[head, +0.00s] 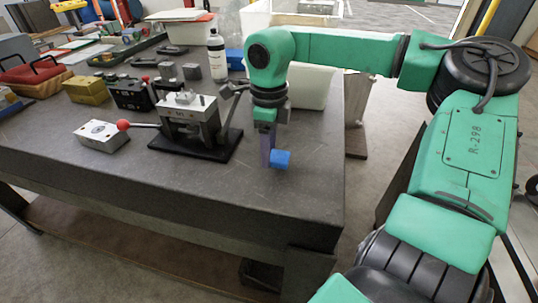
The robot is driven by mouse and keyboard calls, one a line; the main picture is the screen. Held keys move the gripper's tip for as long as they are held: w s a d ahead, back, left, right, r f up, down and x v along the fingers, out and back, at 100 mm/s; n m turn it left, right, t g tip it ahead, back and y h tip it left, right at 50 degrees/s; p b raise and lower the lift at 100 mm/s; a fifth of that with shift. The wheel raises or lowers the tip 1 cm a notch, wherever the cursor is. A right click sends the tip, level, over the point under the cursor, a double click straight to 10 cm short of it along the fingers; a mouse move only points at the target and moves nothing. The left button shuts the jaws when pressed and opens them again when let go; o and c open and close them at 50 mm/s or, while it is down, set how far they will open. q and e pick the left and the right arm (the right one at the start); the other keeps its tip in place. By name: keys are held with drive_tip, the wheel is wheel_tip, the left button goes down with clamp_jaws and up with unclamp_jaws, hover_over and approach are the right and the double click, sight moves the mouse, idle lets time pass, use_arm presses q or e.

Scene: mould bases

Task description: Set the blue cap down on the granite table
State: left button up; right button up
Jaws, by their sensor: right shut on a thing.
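The granite table (240,205) is a dark grey slab that fills the left and middle of the head view. My right gripper (272,158) points down over its right part. It is shut on the blue cap (281,159), a small bright blue block at the fingertips. I cannot tell whether the cap's underside touches the granite or is just above it. The fingers hide the cap's left side. My left gripper is not in view.
A clamp fixture on a black plate (192,145) stands just left of my right gripper. Behind are a bottle (217,55) and a pale bin (312,84). The table's front right is bare.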

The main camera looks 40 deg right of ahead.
drive_tip(key=shift+f, duration=1.35)
drive_tip(key=o, duration=1.3)
drive_tip(key=shift+r, duration=0.15)
wheel_tip(320, 180, up, 12)
drive_tip(key=shift+r, duration=0.15)
